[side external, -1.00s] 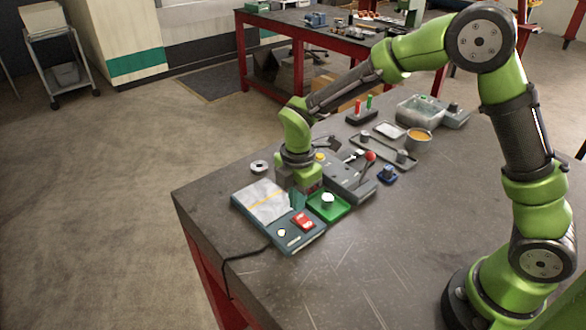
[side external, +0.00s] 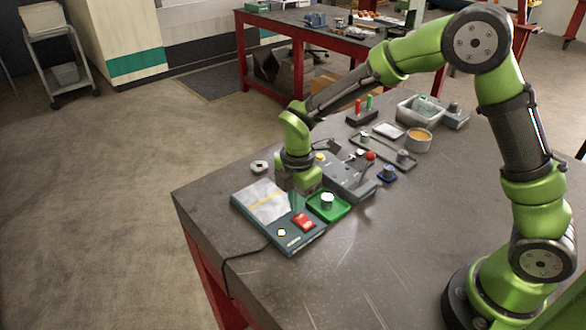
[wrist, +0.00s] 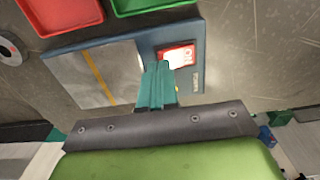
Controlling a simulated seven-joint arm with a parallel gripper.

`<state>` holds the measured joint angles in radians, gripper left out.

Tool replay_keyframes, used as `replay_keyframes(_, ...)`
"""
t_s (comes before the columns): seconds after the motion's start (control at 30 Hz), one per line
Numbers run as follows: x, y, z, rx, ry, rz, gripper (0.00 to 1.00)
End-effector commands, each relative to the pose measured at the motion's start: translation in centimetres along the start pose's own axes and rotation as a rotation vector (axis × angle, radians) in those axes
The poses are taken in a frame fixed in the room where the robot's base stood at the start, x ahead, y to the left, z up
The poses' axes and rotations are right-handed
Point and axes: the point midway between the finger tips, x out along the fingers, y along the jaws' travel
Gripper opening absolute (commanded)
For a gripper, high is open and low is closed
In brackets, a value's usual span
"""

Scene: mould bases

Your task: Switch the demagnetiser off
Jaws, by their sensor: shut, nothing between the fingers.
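The demagnetiser (side external: 266,222) lies at the table's near left corner, a flat blue-grey box with a pale metal plate and a yellow stripe. Its red rocker switch (side external: 303,221) sits on the panel end, with a small bright, lit-looking lamp (side external: 281,232) beside it. In the wrist view the red switch (wrist: 178,57) has pale markings too small to read. My gripper (wrist: 155,75) is shut and empty, its teal fingertips over the box just beside the switch in that view. I cannot tell whether they touch. In the side view the fingertips are hardly visible.
A green tray (side external: 342,212) holding a metal part stands right beside the demagnetiser. A red tray (wrist: 65,22) shows in the wrist view. A grey fixture with a red-knobbed lever (side external: 370,156) stands behind. A cable runs off the front edge. The table's front right is clear.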

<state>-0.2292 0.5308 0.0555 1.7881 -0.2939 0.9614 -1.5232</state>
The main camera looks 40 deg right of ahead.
Motion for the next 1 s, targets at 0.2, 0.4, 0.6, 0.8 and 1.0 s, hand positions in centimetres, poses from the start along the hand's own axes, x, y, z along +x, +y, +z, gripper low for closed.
replay_keyframes(0.2, 0.3, 0.0, 0.0, 0.001, 0.000, -0.001, 0.00)
replay_keyframes(0.4, 0.6, 0.0, 0.0, 0.000, 0.000, 0.000, 0.00)
replay_keyframes(0.6, 0.9, 0.0, 0.0, 0.001, 0.000, 0.000, 0.00)
replay_keyframes(0.8, 1.2, 0.0, 0.0, 0.001, 0.000, -0.001, 0.00)
replay_keyframes(1.0, 1.6, 0.0, 0.0, 0.001, 0.000, -0.001, 0.00)
